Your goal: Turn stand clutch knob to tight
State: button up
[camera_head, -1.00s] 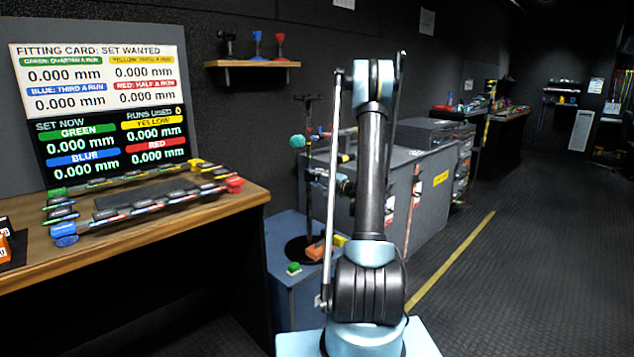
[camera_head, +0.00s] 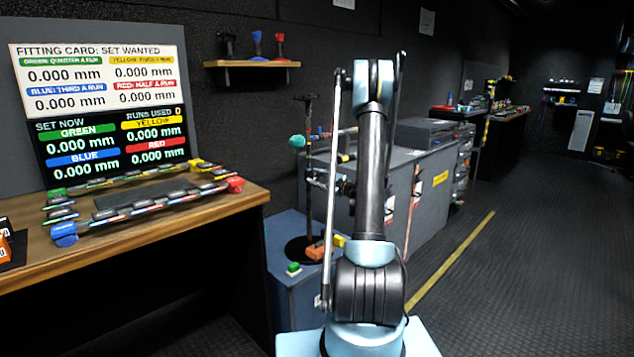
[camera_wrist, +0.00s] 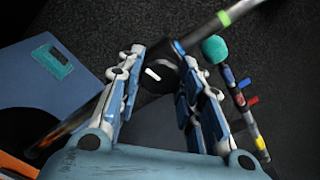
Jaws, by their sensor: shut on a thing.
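A thin dark stand (camera_head: 308,180) rises from a round black base (camera_head: 300,250) on the blue-grey case. In the wrist view its pole (camera_wrist: 85,112) runs diagonally, with green and blue bands. The black clutch knob (camera_wrist: 158,84), with a short white mark on its face, sits at the pole between the fingers of my gripper (camera_wrist: 162,60). My gripper is shut on the knob, a finger at either side. The white mark slants slightly down to the right. In the head view my arm partly hides the gripper beside the stand.
Green (camera_head: 293,268) and orange (camera_head: 315,252) blocks are on the case near the stand base. A wooden desk (camera_head: 150,232) stands left; the right floor is clear.

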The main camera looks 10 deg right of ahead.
jog(key=shift+f+m, duration=0.1)
jog(key=shift+m, duration=1)
jog(key=o, duration=1.1)
jog(key=shift+c, duration=0.2)
jog(key=v, duration=1.2)
jog(key=shift+a, duration=0.1)
